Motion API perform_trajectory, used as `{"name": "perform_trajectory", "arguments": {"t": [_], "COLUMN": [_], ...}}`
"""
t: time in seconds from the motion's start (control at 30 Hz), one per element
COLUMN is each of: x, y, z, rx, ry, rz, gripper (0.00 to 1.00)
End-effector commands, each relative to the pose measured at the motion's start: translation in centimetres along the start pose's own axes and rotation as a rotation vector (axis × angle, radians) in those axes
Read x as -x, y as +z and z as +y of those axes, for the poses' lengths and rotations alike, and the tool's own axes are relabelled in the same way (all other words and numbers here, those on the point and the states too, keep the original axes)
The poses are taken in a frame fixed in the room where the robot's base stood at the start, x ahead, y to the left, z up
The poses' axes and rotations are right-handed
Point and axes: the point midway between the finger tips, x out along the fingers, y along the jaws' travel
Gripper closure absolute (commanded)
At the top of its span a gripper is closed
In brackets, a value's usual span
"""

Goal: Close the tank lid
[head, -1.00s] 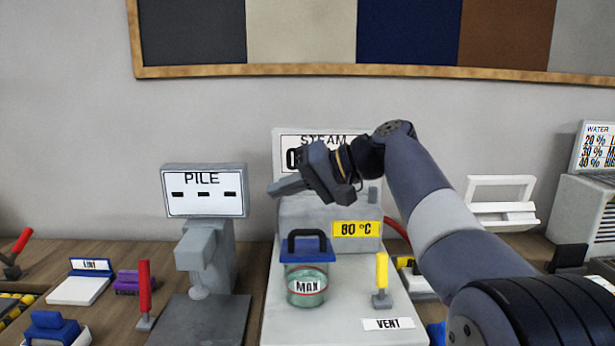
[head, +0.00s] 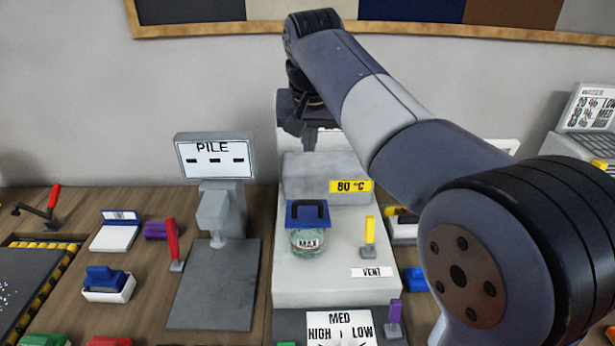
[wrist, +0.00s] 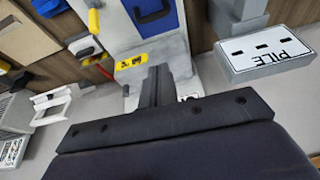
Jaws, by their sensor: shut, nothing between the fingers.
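The tank (head: 308,243) is a small clear jar marked MAX on a pale grey machine in the head view. Its blue lid (head: 296,219) with a black handle shows at the jar's top; I cannot tell whether it is fully seated. The lid also shows at the top of the wrist view (wrist: 133,8). My gripper (head: 310,138) is above and behind the tank, near the machine's back panel, apart from the lid. Its fingers are shut and empty in the wrist view (wrist: 159,72). My wrist partly hides the STEAM display.
A yellow lever (head: 370,232) stands right of the tank, with a VENT label (head: 372,272) in front. The PILE display (head: 215,158) and a red lever (head: 172,240) stand to the left. A purple lever (head: 395,312) is at the front.

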Motion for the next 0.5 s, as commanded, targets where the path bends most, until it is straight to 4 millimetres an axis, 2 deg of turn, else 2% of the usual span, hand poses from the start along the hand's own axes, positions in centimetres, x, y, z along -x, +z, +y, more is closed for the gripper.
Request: {"name": "perform_trajectory", "arguments": {"t": [0.17, 0.5], "x": [-2.4, -9.6], "y": [0.1, 0.1], "z": [0.0, 0.0], "rx": [0.000, 0.000], "ry": [0.002, 0.001], "rz": [-0.005, -0.006], "gripper": [1.00, 1.00]}}
